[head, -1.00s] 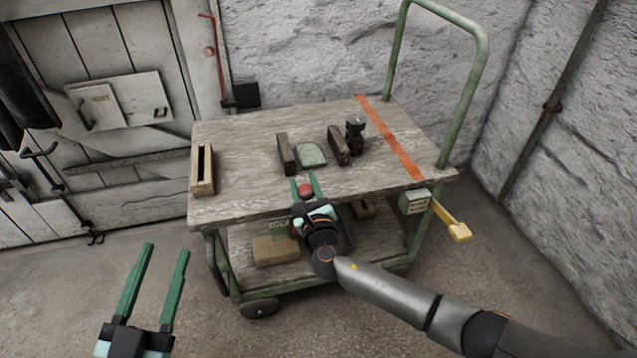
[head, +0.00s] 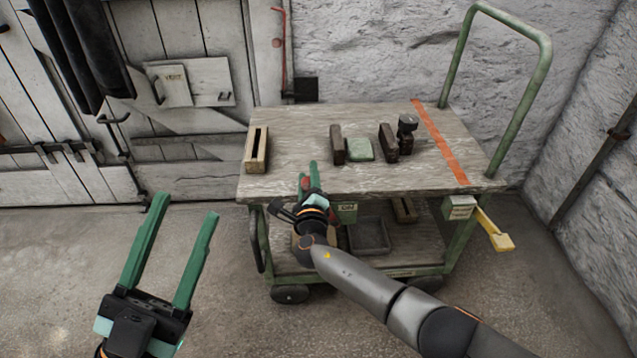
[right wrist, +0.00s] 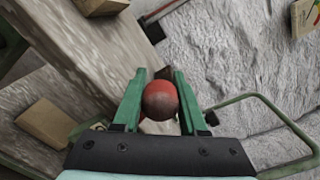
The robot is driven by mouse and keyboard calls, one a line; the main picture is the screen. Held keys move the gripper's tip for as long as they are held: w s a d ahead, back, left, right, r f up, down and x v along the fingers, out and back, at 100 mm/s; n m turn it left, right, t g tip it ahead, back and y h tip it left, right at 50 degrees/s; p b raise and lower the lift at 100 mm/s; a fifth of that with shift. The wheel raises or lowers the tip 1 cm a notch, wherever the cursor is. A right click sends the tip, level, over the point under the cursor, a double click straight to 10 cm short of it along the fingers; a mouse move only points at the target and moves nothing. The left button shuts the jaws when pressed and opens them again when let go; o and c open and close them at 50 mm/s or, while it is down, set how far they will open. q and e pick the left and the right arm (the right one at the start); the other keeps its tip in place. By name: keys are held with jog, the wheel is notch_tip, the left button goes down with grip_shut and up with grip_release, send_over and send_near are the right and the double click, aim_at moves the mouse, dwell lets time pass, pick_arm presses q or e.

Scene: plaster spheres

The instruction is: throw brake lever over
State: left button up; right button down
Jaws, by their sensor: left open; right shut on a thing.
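A red ball knob (head: 305,184) sits at the front edge of the wooden cart (head: 290,178), left of its middle. I take it for the brake lever's knob; the lever's shaft is hidden by my gripper. My right gripper (head: 307,169) is shut on the knob. In the right wrist view the red knob (right wrist: 160,100) sits between the two green fingers. A green label plate (head: 346,212) is under the deck edge, just right of the gripper. My left gripper (head: 186,206) is open and empty, low at the left, in front of the cart.
A slotted wooden block (head: 257,150), dark blocks, a green pad (head: 359,149) and an orange stripe (head: 440,142) are on the deck. A yellow handle (head: 495,231) juts from the right end. A grey tray (head: 369,236) lies on the lower shelf. The floor at left is clear.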

jog(key=shift+a+f, duration=0.25)
pick_arm(q)
jog(key=shift+s+a+r+m+h, duration=0.15)
jog(key=shift+s+a+m+h, duration=0.1)
jog(key=shift+s+h, duration=0.15)
jog(key=shift+s+a+r+m+h, duration=0.15)
jog(key=shift+s+m+h, duration=0.1)
jog(key=shift+s+h, duration=0.1)
pick_arm(e)
jog(key=shift+a+f+n, duration=0.3)
jog(key=shift+a+n, duration=0.25)
jog(key=shift+n, duration=0.15)
jog(key=shift+a, duration=0.1)
jog(key=shift+c, duration=2.4)
grip_release()
jog(key=shift+r, duration=0.1)
